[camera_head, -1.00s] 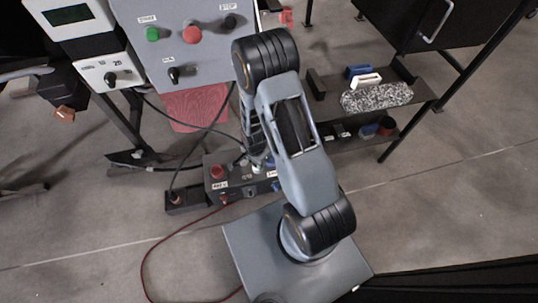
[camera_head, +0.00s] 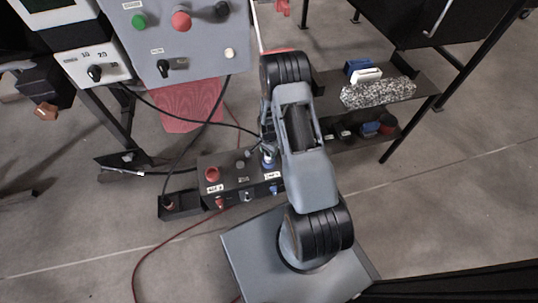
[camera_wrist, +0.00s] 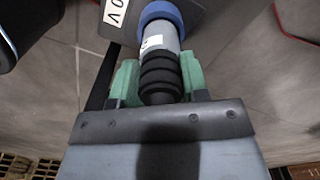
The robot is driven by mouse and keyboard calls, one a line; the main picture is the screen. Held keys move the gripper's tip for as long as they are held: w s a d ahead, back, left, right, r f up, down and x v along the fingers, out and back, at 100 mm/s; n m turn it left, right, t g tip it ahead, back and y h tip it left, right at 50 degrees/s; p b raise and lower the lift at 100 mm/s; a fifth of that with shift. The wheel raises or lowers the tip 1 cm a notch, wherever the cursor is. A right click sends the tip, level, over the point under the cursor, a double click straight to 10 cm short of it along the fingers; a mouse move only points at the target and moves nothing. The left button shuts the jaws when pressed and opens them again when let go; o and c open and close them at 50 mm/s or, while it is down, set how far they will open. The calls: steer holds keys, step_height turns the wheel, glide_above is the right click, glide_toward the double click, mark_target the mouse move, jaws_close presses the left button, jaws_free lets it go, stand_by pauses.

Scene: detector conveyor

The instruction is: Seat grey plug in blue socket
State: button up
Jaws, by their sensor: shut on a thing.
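My gripper (camera_wrist: 157,80), with green fingertips, is shut on the black ribbed body of the grey plug (camera_wrist: 160,40) in the wrist view. The plug points away from my gripper toward the dark socket box. The blue socket (camera_wrist: 160,11) shows as a blue ring around the plug's far end. How deep the plug sits is hidden. In the head view the socket box (camera_head: 241,181) stands left of my arm, and the blue socket (camera_head: 268,163) is at its right end, partly covered by my arm. My gripper is mostly hidden behind my arm there.
A red connector (camera_head: 212,174) is at the box's left end. Cables run behind and beside it. A control panel (camera_head: 180,45) stands behind. A shelf (camera_head: 398,95) with small items is at right. Open floor (camera_head: 440,185) lies at front right.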

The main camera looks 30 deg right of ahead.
step_height(320, 180, down, 3)
steer(key=shift+r+b, duration=0.1)
steer(key=shift+b, duration=0.6)
steer(key=shift+w, duration=0.1)
steer(key=shift+c, duration=0.4)
steer(key=o, duration=1.2)
steer(key=shift+o, duration=0.2)
